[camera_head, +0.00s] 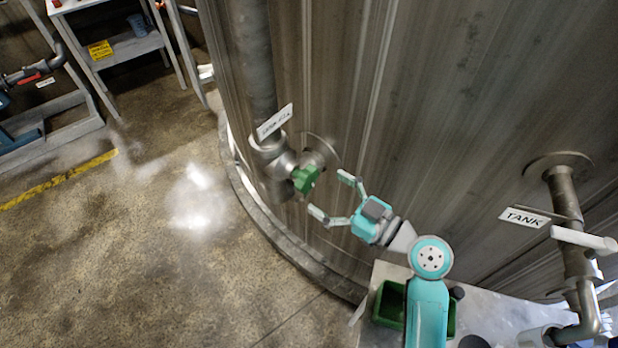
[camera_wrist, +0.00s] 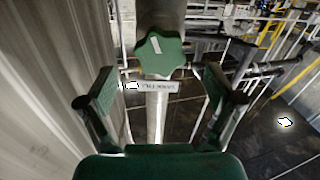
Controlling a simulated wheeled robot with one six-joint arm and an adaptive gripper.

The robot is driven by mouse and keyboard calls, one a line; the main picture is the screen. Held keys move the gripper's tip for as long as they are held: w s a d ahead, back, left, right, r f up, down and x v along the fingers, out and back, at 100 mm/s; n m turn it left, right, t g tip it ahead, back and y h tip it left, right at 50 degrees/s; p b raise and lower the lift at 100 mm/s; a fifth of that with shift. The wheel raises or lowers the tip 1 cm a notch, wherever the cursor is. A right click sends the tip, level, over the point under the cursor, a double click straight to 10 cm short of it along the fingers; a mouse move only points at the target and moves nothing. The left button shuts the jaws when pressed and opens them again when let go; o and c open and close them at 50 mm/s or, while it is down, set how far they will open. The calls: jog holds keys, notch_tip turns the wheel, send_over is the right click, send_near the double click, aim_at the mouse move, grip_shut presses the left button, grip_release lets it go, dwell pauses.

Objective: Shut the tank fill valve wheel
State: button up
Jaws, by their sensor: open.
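The green valve wheel (camera_head: 305,180) sits on a grey metal pipe fitting at the side of the large tank, under a white label tag (camera_head: 275,121). In the wrist view the wheel (camera_wrist: 159,53) is a lobed green knob with a pale mark, near the top centre. My gripper (camera_head: 331,195) is open, its two fingers spread towards the wheel from the right, with a gap between them and it. In the wrist view my gripper (camera_wrist: 165,100) shows both fingers apart, with the wheel beyond and between them. Nothing is held.
The curved tank wall (camera_head: 440,100) rises close behind my arm. A second pipe with a TANK label (camera_head: 524,217) is at the right. A green bin (camera_head: 389,304) lies below my arm. Open floor (camera_head: 150,240) is at the left, with a shelf rack (camera_head: 125,48) beyond.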

aim_at(311, 182)
jog(key=shift+x, duration=2.8)
jog(key=c, duration=1.1)
